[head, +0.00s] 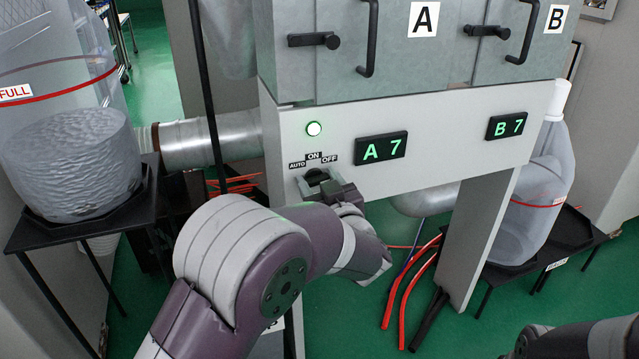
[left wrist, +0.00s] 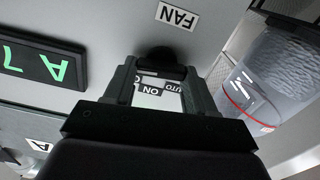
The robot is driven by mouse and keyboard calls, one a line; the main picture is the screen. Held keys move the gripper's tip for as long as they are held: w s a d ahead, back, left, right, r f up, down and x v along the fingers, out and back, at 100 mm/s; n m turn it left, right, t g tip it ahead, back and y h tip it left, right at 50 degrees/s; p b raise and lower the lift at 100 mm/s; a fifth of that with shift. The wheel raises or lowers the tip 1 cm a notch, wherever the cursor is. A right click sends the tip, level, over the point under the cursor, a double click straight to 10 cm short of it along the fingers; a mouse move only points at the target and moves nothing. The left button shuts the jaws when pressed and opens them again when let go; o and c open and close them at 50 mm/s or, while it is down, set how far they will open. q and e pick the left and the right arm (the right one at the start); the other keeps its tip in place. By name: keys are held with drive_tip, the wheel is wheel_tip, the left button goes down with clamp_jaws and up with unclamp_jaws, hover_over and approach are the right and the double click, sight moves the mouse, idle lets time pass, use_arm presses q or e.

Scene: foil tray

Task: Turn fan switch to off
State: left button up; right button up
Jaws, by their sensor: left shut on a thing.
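The fan switch is a black knob (head: 316,175) on the light grey panel below the cabinet, under the labels AUTO, ON and OFF (head: 314,158). My left gripper (head: 322,183) is at the knob from below and partly hides it. In the left wrist view the knob (left wrist: 160,54) sits between the tips of my left gripper (left wrist: 160,74), which is shut on it. The FAN label (left wrist: 178,16) is beside it. The knob's pointing direction is hidden. A dark part of my right arm shows at the lower right of the head view; its jaws cannot be made out.
Displays read A 7 (head: 381,147) and B 7 (head: 507,125). A clear jug (head: 70,150) stands on a black stand at left, another (head: 540,200) at right. Red hoses (head: 400,300) hang below the panel.

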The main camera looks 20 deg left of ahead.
use_arm(q)
drive_tip(key=n+b, duration=0.1)
drive_tip(key=n, duration=0.2)
drive_tip(key=shift+f, duration=0.15)
drive_tip(key=shift+s+a+n+b, duration=0.1)
drive_tip(key=shift+n+b, duration=0.9)
drive_tip(key=shift+n, duration=1.2)
drive_tip(key=o, duration=1)
drive_tip(key=shift+o, duration=0.2)
